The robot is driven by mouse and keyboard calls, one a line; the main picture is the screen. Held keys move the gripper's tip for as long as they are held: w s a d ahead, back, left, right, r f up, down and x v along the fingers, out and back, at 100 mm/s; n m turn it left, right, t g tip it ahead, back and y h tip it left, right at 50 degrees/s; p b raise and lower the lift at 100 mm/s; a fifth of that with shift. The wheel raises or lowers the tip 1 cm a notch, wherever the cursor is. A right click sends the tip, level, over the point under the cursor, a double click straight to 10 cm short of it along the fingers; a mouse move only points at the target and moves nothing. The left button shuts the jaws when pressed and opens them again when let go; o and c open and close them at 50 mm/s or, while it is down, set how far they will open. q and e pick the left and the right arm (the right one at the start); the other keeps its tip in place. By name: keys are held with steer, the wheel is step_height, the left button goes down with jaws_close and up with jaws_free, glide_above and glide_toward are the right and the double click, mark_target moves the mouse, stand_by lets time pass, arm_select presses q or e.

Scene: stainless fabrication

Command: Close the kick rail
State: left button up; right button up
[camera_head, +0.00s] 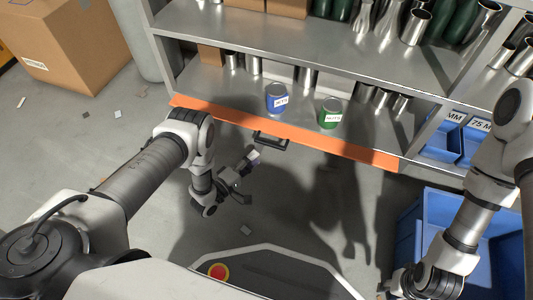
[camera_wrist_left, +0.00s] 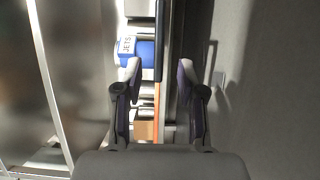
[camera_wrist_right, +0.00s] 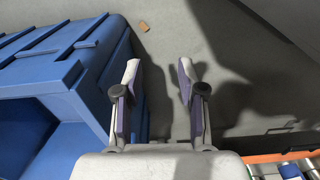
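The kick rail is a long orange strip (camera_head: 345,149) along the bottom front of the steel shelf. A dark handle (camera_head: 270,140) sticks out from its middle. Whether the rail stands out from the shelf is hard to tell. My left gripper (camera_head: 246,176) is in front of the rail, just below the handle in the head view, apart from it. In the left wrist view its fingers (camera_wrist_left: 160,75) are spread and empty, with an orange strip (camera_wrist_left: 156,100) beyond them. My right gripper (camera_wrist_right: 158,78) is open and empty beside a blue bin, over the floor.
A blue can (camera_head: 276,98) and a green can (camera_head: 330,113) stand on the bottom shelf just behind the rail. A large blue bin (camera_head: 408,235) stands on the floor at the right. A cardboard box (camera_head: 75,50) is at the far left. Small scraps litter the floor.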

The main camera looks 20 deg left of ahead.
arm_select(q)
steer(key=b, duration=0.3)
glide_toward(274, 134)
steer(key=w+d, duration=0.3)
steer(key=shift+w+d+f, duration=0.25)
steer(key=shift+w, duration=0.1)
jaws_close()
